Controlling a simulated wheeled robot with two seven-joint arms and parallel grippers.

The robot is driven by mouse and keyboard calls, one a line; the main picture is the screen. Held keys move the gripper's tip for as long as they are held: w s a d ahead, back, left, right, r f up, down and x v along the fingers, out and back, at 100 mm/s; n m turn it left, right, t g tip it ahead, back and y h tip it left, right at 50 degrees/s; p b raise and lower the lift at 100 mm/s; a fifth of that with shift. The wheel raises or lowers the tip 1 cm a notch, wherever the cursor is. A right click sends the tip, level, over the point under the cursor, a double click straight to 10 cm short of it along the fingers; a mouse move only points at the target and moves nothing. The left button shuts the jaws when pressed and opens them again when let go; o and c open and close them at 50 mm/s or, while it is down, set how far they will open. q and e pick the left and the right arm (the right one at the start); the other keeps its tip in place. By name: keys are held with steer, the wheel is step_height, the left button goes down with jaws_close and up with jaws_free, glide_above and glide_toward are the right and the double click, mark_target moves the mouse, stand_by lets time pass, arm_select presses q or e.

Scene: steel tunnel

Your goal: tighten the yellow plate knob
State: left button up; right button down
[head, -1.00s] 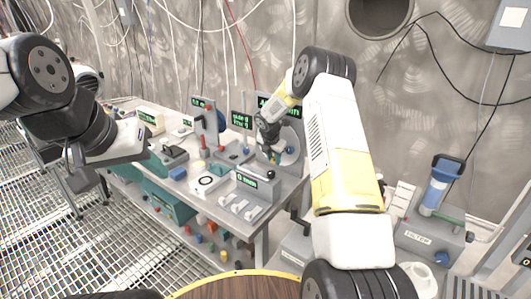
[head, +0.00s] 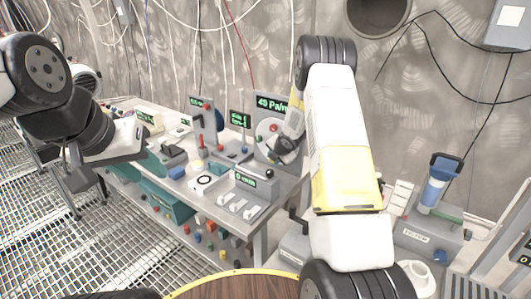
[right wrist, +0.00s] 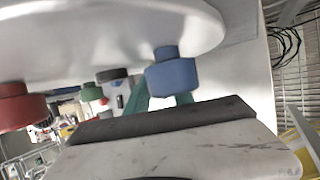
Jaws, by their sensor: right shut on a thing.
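The round grey plate (head: 262,150) stands upright at the back of the bench, with a red knob (head: 273,127) and a green knob (head: 258,137) on its face. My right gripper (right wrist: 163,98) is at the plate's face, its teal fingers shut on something. A blue knob (right wrist: 172,76) stands in front of these fingers, and the tips are hidden. I cannot tell which knob is held; no yellow knob shows. The red knob (right wrist: 20,106) is at the left of the right wrist view. My left gripper (head: 150,160) hangs at the bench's left; its opening cannot be made out.
A green-lit display (head: 272,103) tops the plate's panel. A grey box with a display (head: 252,179), white switches (head: 240,207) and a round dial (head: 204,182) occupy the bench front. A blue filter unit (head: 437,190) stands at the right.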

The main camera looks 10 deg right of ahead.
steer(key=c, duration=1.1)
jaws_free()
steer(key=v, duration=0.7)
steer(key=shift+s+r, duration=0.25)
steer(key=shift+s, duration=0.05)
steer(key=shift+d, duration=0.1)
